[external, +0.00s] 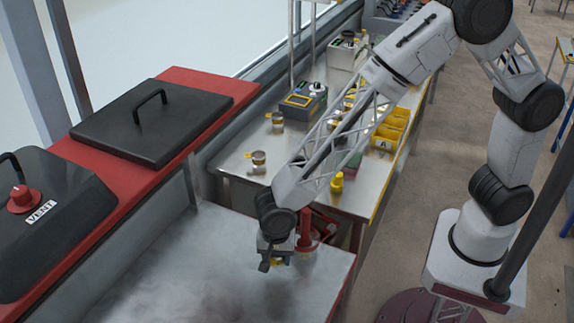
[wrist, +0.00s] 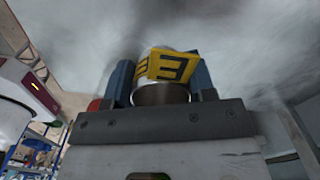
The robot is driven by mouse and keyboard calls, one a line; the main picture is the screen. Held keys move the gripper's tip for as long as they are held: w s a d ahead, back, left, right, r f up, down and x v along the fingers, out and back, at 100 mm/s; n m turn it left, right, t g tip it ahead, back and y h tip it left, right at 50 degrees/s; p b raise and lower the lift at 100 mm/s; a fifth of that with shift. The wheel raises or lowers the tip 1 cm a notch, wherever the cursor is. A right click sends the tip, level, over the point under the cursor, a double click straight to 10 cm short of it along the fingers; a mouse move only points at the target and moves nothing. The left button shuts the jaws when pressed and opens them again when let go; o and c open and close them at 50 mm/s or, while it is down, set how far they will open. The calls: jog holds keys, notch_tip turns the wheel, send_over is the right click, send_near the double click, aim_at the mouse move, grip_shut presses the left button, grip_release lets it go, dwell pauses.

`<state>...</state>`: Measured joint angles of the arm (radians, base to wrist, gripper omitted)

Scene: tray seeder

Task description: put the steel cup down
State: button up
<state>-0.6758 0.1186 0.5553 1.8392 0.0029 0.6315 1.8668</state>
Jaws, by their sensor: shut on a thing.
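My gripper (external: 276,262) is low over the front metal worktop in the external view. In the wrist view its two blue fingers (wrist: 162,82) are shut on the steel cup (wrist: 160,94), one on each side. The cup has a bare metal body and a yellow label with black marks. In the external view the cup is mostly hidden by the gripper; only a small yellow bit shows. I cannot tell whether the cup touches the worktop (external: 215,270).
A red upright object (external: 305,228) stands close to the right of my gripper. The red-edged unit with a black lid (external: 150,120) lies to the left. Small cups (external: 258,158) and yellow bins (external: 392,130) are on the bench behind. The worktop left of my gripper is clear, with haze.

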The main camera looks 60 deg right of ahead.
send_over(221, 283)
jog(key=shift+f, duration=0.75)
dwell(0.5)
jog(key=shift+f, duration=1.75)
jog(key=shift+f, duration=0.1)
jog(key=o, duration=0.9)
jog(key=shift+o, duration=0.2)
notch_tip(221, 283, up, 12)
jog(key=shift+d, duration=0.1)
